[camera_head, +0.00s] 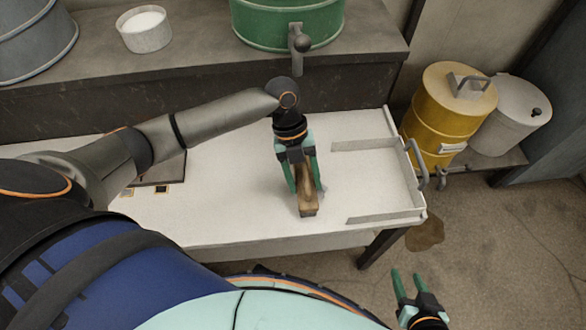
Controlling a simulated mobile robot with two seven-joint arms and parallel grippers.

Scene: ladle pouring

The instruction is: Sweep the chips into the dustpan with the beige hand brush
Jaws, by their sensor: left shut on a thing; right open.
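The hand brush (307,205), with a brown-beige handle, is over the white worktop. My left gripper (304,183) is shut on it from above, with green fingers on both sides. Whether the bristles touch the worktop is hidden. A pale dustpan-like tray (366,145) with low grey side walls lies at the worktop's right end, to the right of the brush, its open side facing left. I cannot make out any chips for certain. My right gripper (406,284) is open and empty at the bottom right, below the worktop's front edge.
The white worktop (225,205) is mostly bare. A dark plate (165,170) with small brown squares by it lies at left, partly behind my arm. A green drum (285,20) and white bowl (144,30) stand on the back ledge. A yellow drum (450,110) stands right.

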